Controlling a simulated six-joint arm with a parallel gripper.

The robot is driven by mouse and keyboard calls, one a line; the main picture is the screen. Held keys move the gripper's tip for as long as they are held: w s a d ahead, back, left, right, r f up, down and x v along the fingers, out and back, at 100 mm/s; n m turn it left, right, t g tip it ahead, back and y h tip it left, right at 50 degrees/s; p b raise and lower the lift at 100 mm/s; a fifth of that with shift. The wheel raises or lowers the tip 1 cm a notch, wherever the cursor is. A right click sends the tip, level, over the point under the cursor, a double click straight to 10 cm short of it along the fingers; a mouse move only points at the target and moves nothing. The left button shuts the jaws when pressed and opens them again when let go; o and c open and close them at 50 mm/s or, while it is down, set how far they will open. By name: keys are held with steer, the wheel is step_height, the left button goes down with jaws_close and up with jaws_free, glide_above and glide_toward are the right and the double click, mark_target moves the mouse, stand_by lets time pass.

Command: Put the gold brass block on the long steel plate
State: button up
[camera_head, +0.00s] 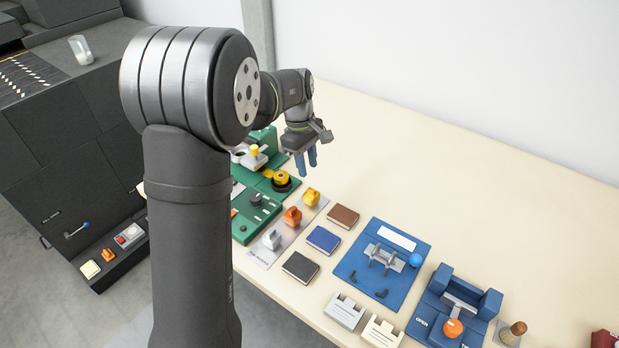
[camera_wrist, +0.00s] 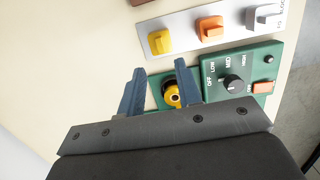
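The gold brass block (camera_head: 311,196) sits at the far end of the long steel plate (camera_head: 258,253), beyond an orange block (camera_head: 292,215) and a silver block (camera_head: 271,239). In the wrist view, the gold block (camera_wrist: 160,41) is at the left end of the plate (camera_wrist: 185,36). My gripper (camera_head: 306,161) is above the table, beyond the gold block and apart from it. Its blue fingers (camera_wrist: 162,86) are spread, with nothing held between them. A yellow round part of the green machine shows behind the gap.
The green machine (camera_head: 258,214) with knobs stands left of the plate. Brown, blue and black pads (camera_head: 322,239) lie to its right, then a blue board (camera_head: 358,263) and a blue vise (camera_head: 438,305). The table's back right is clear.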

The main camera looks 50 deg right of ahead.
step_height(320, 180, up, 5)
glide_above(312, 189)
steer(key=w, duration=0.2)
steer(key=shift+a+f, duration=0.1)
steer(key=shift+f, duration=0.1)
steer(key=shift+f, duration=0.15)
steer(key=f, duration=0.3)
steer(key=s+f, duration=0.1)
steer(key=f, duration=0.7)
steer(key=shift+s+f, duration=0.25)
steer(key=shift+s, duration=0.1)
steer(key=shift+r, duration=1.7)
steer(key=shift+f, duration=0.1)
